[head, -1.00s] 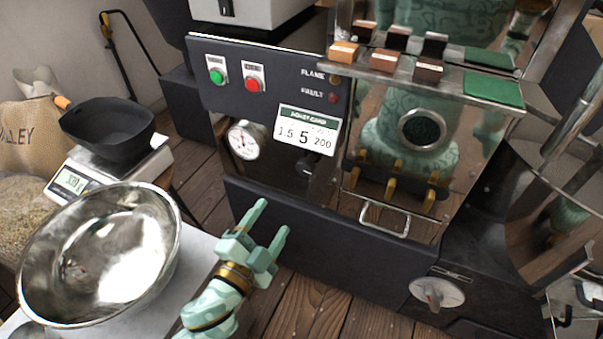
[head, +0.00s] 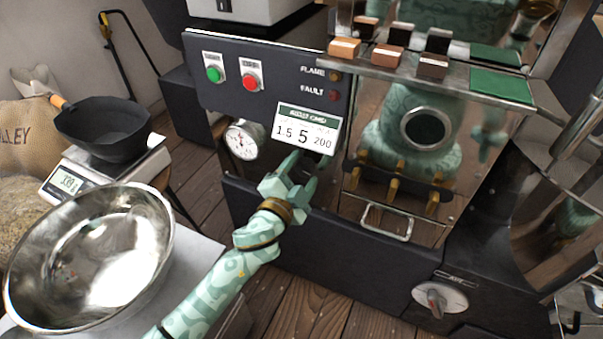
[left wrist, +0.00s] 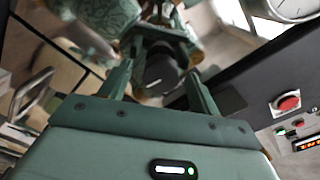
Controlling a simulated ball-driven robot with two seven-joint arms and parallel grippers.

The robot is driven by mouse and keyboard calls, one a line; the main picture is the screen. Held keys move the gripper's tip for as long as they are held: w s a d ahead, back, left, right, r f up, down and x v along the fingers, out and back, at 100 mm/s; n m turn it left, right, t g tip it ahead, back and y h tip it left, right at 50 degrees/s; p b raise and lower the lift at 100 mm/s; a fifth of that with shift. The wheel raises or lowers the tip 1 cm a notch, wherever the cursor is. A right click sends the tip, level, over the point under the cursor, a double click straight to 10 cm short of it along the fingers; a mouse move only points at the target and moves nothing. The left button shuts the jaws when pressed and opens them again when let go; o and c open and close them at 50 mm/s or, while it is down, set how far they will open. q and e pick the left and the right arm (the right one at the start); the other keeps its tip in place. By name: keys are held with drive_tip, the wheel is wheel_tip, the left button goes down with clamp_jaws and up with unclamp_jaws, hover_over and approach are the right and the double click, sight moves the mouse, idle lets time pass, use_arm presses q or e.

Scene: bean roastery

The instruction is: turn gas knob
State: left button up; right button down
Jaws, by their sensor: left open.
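The gas knob (left wrist: 160,72) is a dark round knob with a pale mark, seen in the left wrist view between my left gripper's fingers. In the head view it is mostly hidden behind the gripper, below the white number card (head: 306,131) on the roaster's dark front. My left gripper (head: 302,170) is open, its fingers pointing at the panel on either side of where the knob sits. Whether the fingers touch the knob I cannot tell. My right gripper is not in view.
A pressure gauge (head: 244,140) sits just left of the knob, with green (head: 214,74) and red (head: 250,81) buttons above. A grey dial (head: 439,299) is low at the right. A steel bowl (head: 144,245) and a scale (head: 61,182) stand at the left.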

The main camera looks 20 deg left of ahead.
use_arm(q)
drive_tip(key=c, duration=1)
drive_tip(key=shift+o, duration=0.2)
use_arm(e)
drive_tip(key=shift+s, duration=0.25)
